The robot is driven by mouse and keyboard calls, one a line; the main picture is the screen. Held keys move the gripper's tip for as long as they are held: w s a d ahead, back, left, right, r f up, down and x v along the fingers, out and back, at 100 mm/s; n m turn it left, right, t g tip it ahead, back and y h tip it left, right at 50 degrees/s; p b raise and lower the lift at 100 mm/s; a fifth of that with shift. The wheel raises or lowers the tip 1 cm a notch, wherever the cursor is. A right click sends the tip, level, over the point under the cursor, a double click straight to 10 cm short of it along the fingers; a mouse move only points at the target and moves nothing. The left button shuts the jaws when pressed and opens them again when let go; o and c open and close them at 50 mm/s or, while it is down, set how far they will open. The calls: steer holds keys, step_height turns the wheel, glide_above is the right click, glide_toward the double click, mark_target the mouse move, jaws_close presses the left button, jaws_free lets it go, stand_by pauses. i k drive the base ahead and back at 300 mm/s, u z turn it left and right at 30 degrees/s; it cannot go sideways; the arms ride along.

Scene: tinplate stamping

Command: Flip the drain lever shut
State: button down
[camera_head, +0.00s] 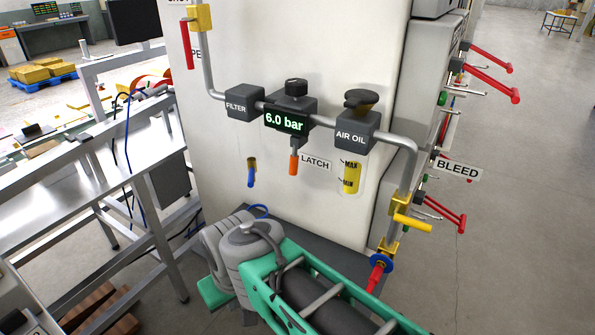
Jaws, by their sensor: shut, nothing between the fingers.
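No label in view reads drain, so I cannot tell for sure which lever is the drain lever. A small blue and yellow lever-like part (251,173) hangs below the dark block marked FILTER (243,103), on the pale cabinet face. An orange handle (293,163) points down beside the LATCH label. My gripper is not recognisable in this view.
The display block (286,122) reads 6.0 bar. The AIR OIL block (357,133) is to its right. A red handle (188,45) hangs at the upper left. A red fitting with a blue disc (380,265) ends the pipe.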

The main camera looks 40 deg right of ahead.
mark_target(250, 183)
steer(key=z, duration=0.4)
steer(key=k, duration=0.3)
steer(key=u, duration=1.05)
steer(key=k, duration=1.1)
steer(key=u, duration=0.95)
steer(key=i, duration=1.6)
steer(key=z, duration=1.25)
steer(key=i, duration=0.8)
steer(key=z, duration=0.9)
